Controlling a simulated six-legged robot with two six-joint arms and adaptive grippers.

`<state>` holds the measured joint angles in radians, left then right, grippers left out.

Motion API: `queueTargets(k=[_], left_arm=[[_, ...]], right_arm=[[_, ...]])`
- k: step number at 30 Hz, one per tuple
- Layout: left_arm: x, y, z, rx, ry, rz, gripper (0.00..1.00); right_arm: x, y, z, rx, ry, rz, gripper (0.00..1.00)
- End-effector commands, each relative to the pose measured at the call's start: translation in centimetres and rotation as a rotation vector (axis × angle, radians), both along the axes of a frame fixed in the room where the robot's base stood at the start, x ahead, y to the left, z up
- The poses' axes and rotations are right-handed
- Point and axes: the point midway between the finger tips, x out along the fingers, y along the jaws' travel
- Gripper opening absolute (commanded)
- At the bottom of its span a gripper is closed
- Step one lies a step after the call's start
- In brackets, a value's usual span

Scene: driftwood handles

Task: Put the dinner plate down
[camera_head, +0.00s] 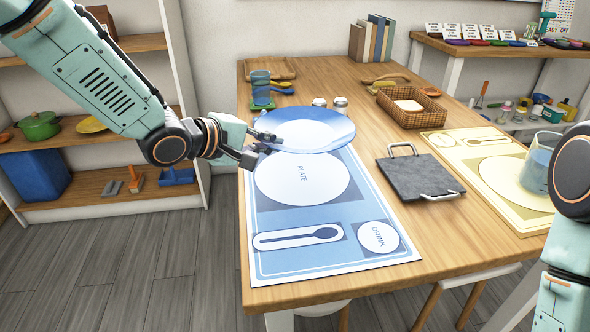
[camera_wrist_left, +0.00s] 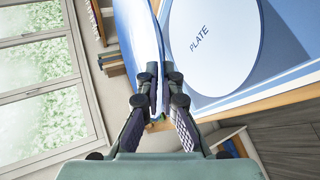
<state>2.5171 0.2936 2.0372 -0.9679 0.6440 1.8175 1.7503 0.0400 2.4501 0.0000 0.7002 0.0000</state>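The blue dinner plate (camera_head: 310,128) is held by its near left rim in my left gripper (camera_head: 254,147), which is shut on it. The plate looks roughly level and hides the top part of the blue placemat (camera_head: 262,238); the gap under it is hard to judge. The mat's white circle marked PLATE (camera_head: 305,183) shows bare in front of the plate. In the left wrist view the plate (camera_wrist_left: 140,28) is seen nearly edge-on between the fingertips (camera_wrist_left: 159,82), with the PLATE circle (camera_wrist_left: 215,45) to its right. My right arm enters at the right edge; its gripper is out of sight.
A dark slate tray with metal handles (camera_head: 412,178) lies right of the mat. A yellow placemat (camera_head: 490,175) and a clear jug of blue (camera_head: 538,165) are further right. A blue cup (camera_head: 261,85), two small shakers and a bread basket (camera_head: 410,112) stand behind.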

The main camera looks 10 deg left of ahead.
Motion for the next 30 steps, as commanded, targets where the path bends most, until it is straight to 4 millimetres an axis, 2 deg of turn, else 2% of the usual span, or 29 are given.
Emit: queueTargets(k=[4, 7, 15, 20, 27, 30], left_arm=[[0.2, -0.1, 0.4, -0.001, -0.004, 0.027, 0.00], [0.0, -0.2, -0.3, -0.002, -0.005, 0.031, 0.00], [-0.1, -0.2, -4.4, -0.002, -0.003, 0.030, 0.00], [0.0, -0.1, -5.3, -0.004, -0.005, 0.031, 0.00], [0.1, 0.0, -8.9, -0.003, -0.003, 0.031, 0.00], [0.2, 0.1, -9.7, -0.004, -0.005, 0.031, 0.00]], right_arm=[[0.0, 0.0, -0.1, 0.000, 0.000, 0.000, 0.40], [0.0, 0.0, -0.5, 0.000, 0.000, 0.000, 0.40], [0.0, 0.0, -2.8, 0.000, 0.001, 0.000, 0.40], [0.0, 0.0, -3.3, 0.000, 0.001, 0.000, 0.40], [0.0, 0.0, -5.3, 0.000, 0.000, 0.000, 0.40], [0.0, 0.0, -5.7, 0.000, 0.000, 0.000, 0.40]])
